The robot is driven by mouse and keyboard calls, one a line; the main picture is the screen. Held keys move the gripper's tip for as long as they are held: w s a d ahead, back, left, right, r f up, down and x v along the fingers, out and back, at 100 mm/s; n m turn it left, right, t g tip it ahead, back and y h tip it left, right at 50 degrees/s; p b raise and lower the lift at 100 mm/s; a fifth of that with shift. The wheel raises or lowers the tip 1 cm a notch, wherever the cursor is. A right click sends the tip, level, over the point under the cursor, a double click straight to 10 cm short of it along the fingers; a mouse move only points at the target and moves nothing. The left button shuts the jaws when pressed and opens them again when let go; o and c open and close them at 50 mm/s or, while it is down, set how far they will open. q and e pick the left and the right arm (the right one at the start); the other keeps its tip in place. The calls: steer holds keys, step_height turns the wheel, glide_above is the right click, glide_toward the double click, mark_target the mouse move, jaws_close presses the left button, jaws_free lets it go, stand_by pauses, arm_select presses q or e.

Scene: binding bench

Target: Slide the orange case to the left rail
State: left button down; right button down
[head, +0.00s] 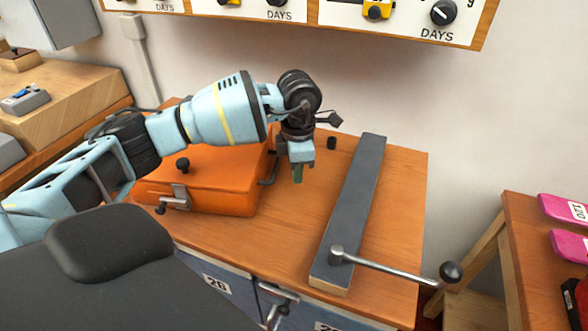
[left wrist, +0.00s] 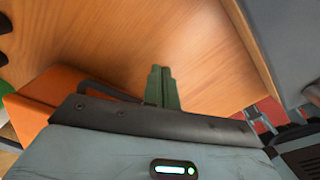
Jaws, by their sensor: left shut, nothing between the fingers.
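The orange case (head: 225,172) lies on the wooden bench top, partly hidden behind my left arm. It has a black knob (head: 182,165) on top, a metal latch (head: 180,197) at the front and a dark handle (head: 268,172) on its right side. Part of the case shows at the left in the left wrist view (left wrist: 28,118). My left gripper (head: 298,173) points down just right of the case, beside the handle. Its green fingers (left wrist: 161,86) are together and empty. No rail shows left of the case; my arm covers part of that side. My right gripper is out of view.
A long dark grey bar (head: 358,190) lies on the bench right of my gripper, with a metal lever (head: 395,268) at its near end. A small black peg (head: 332,143) stands behind. Bare wood separates case and bar. Pink items (head: 565,210) lie on another table at right.

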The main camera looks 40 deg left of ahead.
arm_select(q)
steer(key=shift+w+d+r, duration=0.15)
steer(key=shift+w+r, duration=0.05)
steer(key=shift+r, duration=0.45)
steer(key=shift+w+d+r, duration=0.1)
steer(key=shift+w+r, duration=0.05)
steer(key=shift+r, duration=0.45)
step_height(320, 180, up, 7)
steer(key=shift+s+a+r, duration=0.2)
steer(key=shift+s+a, duration=0.05)
steer(key=shift+s, duration=0.2)
